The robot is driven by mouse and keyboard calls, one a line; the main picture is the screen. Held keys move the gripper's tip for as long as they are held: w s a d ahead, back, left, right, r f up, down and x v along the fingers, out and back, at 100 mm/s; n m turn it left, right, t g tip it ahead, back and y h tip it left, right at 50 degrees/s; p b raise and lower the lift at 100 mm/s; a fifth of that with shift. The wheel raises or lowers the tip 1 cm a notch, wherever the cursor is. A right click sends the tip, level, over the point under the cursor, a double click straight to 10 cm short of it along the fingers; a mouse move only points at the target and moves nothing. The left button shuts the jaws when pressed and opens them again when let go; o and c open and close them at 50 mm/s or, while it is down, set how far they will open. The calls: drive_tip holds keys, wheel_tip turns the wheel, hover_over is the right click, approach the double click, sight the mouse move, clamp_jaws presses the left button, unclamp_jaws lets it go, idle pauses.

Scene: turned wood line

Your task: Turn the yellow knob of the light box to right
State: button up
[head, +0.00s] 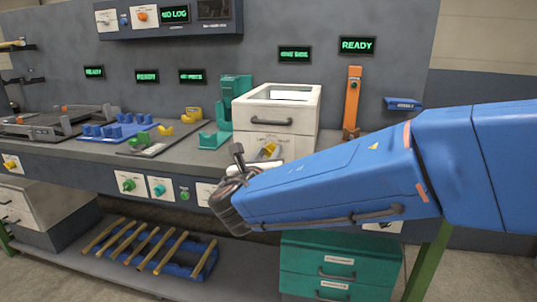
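The yellow knob (268,150) sits on the lower front of a white box, which I take to be the light box (309,117). The knob shows just above my blue arm, and its lower part looks hidden. Small labels sit above it, too small to read. My gripper (238,153) is at the left end of the arm, to the left of the knob and in front of the bench. A dark finger points up there. A gap shows between it and the knob in the picture. I cannot see whether the gripper is open or shut.
A grey bench (95,150) carries blue and green fixtures on the left. A teal stand (234,88) is left of the box, and an orange post (352,100) stands right of it. Green drawers (340,262) and a blue rack of wooden rods (205,258) are below.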

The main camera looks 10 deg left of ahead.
drive_tip(key=c, duration=0.5)
drive_tip(key=shift+o, duration=0.3)
drive_tip(key=shift+m, duration=0.5)
drive_tip(key=shift+d+m, duration=0.1)
drive_tip(key=shift+m, duration=1.8)
drive_tip(key=shift+d+m, duration=0.1)
drive_tip(key=shift+m, duration=2.3)
drive_tip(key=shift+f+m, duration=0.2)
drive_tip(key=shift+m, duration=2.4)
drive_tip(key=shift+f+m, duration=0.1)
drive_tip(key=shift+m, duration=2.1)
drive_tip(key=shift+d+m, duration=0.1)
drive_tip(key=shift+m, duration=0.3)
